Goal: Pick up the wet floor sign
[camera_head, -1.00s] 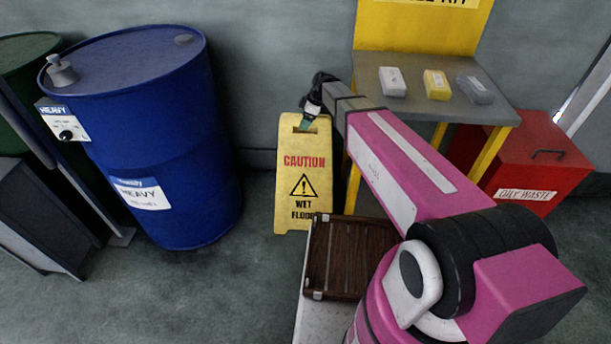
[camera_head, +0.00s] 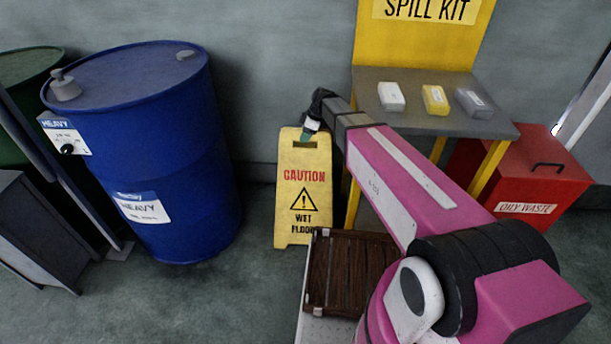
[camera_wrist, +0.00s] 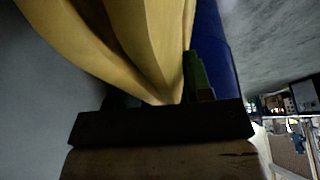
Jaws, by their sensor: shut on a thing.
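The yellow wet floor sign (camera_head: 303,185) stands upright in the head view, between the blue drum and the spill kit table. Its front reads CAUTION WET FLOOR. My gripper (camera_head: 311,122) is at the top of the sign, by its handle slot, and is shut on it. In the wrist view the yellow sign (camera_wrist: 150,45) fills the upper middle and tapers down between the jaws of my gripper (camera_wrist: 172,100). One green finger shows there; the other is mostly hidden. I cannot tell whether the sign's foot touches the floor.
A blue drum (camera_head: 150,160) stands left of the sign. A grey table (camera_head: 440,115) with three small packs stands to the right, and a red oily waste bin (camera_head: 540,185) beyond it. A brown slatted surface (camera_head: 345,270) is close in front of the sign.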

